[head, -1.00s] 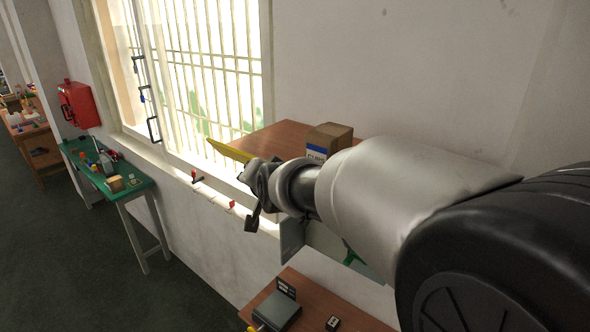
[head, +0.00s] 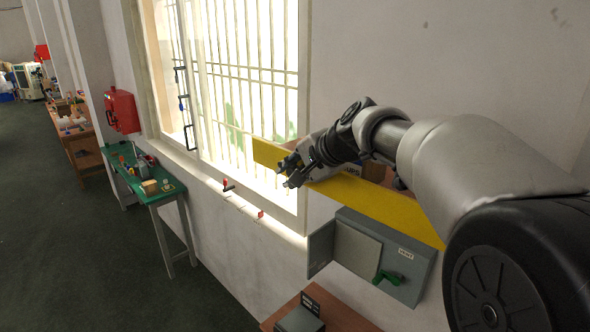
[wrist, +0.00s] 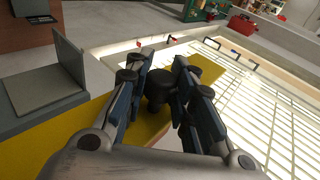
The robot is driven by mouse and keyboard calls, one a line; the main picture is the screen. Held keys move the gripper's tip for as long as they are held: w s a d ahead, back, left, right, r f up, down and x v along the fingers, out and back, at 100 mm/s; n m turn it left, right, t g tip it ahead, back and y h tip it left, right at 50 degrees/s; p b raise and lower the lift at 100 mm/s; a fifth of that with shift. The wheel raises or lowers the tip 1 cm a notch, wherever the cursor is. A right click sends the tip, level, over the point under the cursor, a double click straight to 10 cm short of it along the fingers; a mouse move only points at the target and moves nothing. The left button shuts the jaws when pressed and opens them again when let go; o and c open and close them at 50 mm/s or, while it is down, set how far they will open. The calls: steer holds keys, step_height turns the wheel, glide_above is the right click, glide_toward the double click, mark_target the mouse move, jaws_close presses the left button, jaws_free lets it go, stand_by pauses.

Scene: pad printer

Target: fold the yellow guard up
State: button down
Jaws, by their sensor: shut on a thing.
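The yellow guard (head: 400,212) is a long flat panel in front of the wall, its broad face turned toward the head camera. It runs from beside the window down to the right, where my arm covers part of it. It also shows in the wrist view (wrist: 150,122), under and beyond my fingers. My gripper (head: 291,172) is at the guard's left part. In the wrist view my gripper (wrist: 158,78) has its two fingers around a black knob (wrist: 160,88) on the guard and is shut on it. Most of the knob's base is hidden.
Below the guard, a grey wall box (head: 407,262) has its door open and a green lever (head: 387,277). A barred window (head: 245,90) is behind my gripper. A green bench (head: 150,195) stands left. A brown table (head: 345,318) is below. The floor at left is clear.

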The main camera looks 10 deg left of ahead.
steer(key=shift+w+r, duration=0.1)
steer(key=shift+r, duration=0.2)
steer(key=c, duration=1.8)
jaws_free()
steer(key=shift+d, duration=0.1)
steer(key=o, duration=0.3)
steer(key=shift+d, duration=0.15)
steer(key=shift+o, duration=0.8)
steer(key=shift+f, duration=0.15)
steer(key=v, duration=1.2)
